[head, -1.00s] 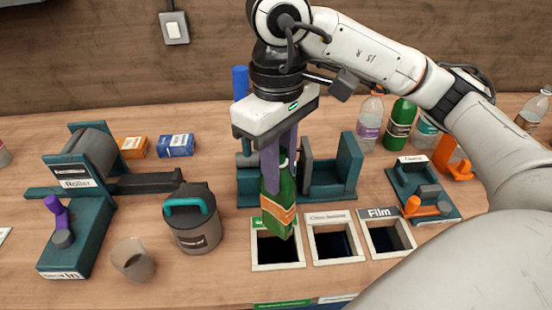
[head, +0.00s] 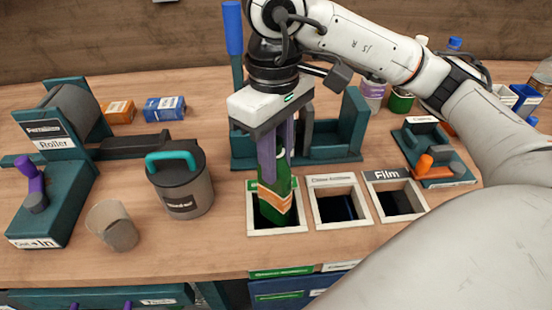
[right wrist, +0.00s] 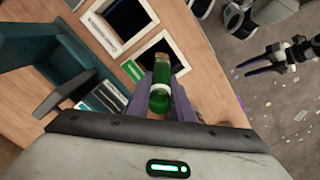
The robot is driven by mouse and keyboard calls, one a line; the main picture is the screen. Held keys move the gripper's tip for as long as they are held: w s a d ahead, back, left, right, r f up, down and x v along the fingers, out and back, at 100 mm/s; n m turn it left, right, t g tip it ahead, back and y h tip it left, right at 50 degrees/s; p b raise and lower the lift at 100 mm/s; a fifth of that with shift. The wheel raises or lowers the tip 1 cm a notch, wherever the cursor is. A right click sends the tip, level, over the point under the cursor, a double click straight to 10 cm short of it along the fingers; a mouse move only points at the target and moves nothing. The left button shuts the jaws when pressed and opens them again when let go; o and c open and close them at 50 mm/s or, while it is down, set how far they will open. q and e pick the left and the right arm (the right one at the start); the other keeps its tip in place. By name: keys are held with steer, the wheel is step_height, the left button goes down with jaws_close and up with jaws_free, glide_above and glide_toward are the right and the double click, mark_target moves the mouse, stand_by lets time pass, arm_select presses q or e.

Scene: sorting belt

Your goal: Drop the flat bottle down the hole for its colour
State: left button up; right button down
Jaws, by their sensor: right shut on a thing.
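The green flat bottle (head: 275,200) with an orange and white label hangs upright in my right gripper (head: 277,165), whose purple fingers are shut on it. Its lower end is at the opening of the left hole (head: 253,226), which has a green label mostly hidden behind the bottle. I cannot tell how far it is inside. In the right wrist view the bottle (right wrist: 161,82) shows between the fingers, beside the white hole frame. My left gripper (right wrist: 262,62) seems to show there at the right, over the floor; its jaw state is unclear.
Right of the left hole are a middle hole (head: 317,205) and one labelled Film (head: 381,205). A teal press (head: 352,125) stands behind them. A lidded canister (head: 183,190), a tilted cup (head: 115,228) and a roller device (head: 50,190) stand left. Bottles stand at back right.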

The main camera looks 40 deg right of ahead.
arm_select(q)
steer(key=shift+s, duration=0.1)
arm_select(e)
steer(key=c, duration=1.5)
jaws_free()
arm_select(q)
steer(key=shift+a+f, duration=0.1)
steer(key=shift+s, duration=0.1)
arm_select(e)
step_height(320, 180, up, 10)
steer(key=p, duration=0.2)
steer(key=shift+w+f+p, duration=0.1)
steer(key=shift+f+p, duration=0.1)
steer(key=shift+p, duration=0.1)
steer(key=shift+r, duration=0.25)
arm_select(q)
steer(key=shift+s+a+r, duration=0.25)
steer(key=shift+a+r, duration=0.2)
steer(key=shift+r, duration=0.1)
arm_select(e)
steer(key=shift+r, duration=0.1)
arm_select(q)
steer(key=shift+w+d+r, duration=0.15)
steer(key=shift+r, duration=0.1)
